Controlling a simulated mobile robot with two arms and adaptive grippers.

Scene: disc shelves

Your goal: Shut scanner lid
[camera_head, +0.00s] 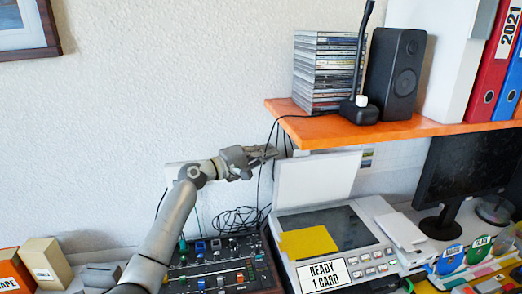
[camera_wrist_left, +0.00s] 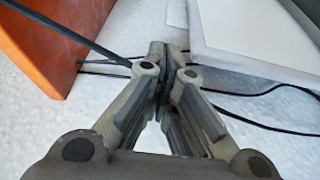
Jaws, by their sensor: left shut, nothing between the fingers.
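The scanner (camera_head: 345,240) stands on the desk with its lid (camera_head: 316,180) raised, leaning back near the wall. A yellow card (camera_head: 308,242) lies on the dark glass. My left gripper (camera_head: 272,153) is shut and empty, to the left of the lid's top edge and just below the orange shelf. In the left wrist view, my left gripper (camera_wrist_left: 163,52) has its fingertips together, and the white lid (camera_wrist_left: 255,35) is to their right, apart from them as far as I can tell. My right gripper is not in view.
The orange shelf (camera_head: 350,130) holds a disc stack (camera_head: 328,72), a microphone and a speaker (camera_head: 394,75). Black cables (camera_head: 240,218) hang near my gripper. A mixer (camera_head: 220,268) stands left of the scanner. A monitor (camera_head: 465,170) is at the right.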

